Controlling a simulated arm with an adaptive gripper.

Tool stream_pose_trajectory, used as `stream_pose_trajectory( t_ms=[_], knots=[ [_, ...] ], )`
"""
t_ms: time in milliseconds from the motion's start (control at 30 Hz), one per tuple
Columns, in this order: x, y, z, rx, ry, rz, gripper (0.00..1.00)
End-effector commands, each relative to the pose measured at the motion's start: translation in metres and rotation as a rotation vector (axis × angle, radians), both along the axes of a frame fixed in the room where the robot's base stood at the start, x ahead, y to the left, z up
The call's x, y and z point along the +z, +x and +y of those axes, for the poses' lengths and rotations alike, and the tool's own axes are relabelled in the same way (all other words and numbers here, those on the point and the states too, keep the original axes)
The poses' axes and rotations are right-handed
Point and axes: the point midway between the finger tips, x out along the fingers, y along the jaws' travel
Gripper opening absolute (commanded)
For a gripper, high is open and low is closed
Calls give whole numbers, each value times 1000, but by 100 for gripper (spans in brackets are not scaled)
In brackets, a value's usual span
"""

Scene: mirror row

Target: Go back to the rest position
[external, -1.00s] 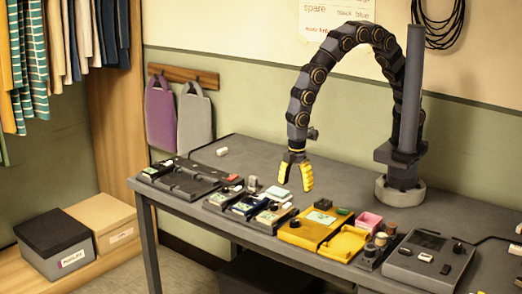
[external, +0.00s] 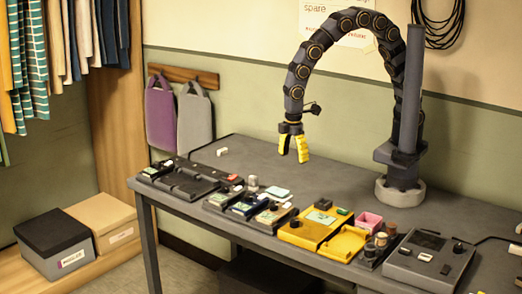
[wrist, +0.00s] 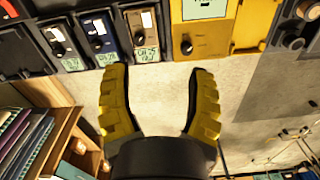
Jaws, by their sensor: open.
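My gripper (external: 294,160) hangs in the air above the table, pointing down, with its two yellow fingers apart and nothing between them. In the wrist view my gripper (wrist: 160,95) is also open and empty, with a bare pale surface showing between the fingers. The row of devices on the table lies beneath and in front of it, clear of the fingers. These include a yellow box (external: 306,232) with a yellow open tray (external: 345,243) beside it, and several small dark modules (external: 248,207) to its left.
The grey table (external: 300,178) has free room at the back. A black tray (external: 182,186) is at its left end. A grey console (external: 428,262) is at the right, near a pink box (external: 368,222). Two bags (external: 194,120) hang on the wall.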

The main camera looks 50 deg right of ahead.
Motion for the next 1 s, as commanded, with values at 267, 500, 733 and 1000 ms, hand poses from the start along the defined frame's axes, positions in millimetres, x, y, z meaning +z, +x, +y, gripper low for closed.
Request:
stream_pose_trajectory(
  t_ms=[267, 500, 733, 1000],
  knots=[
    [78, 41, -171, -569, -31, 26, 56],
    [110, -11, -287, -1018, -63, 70, 56],
    [116, -67, -330, -1291, -85, 105, 56],
    [116, -80, -336, -1349, -92, 112, 56]
  ],
)
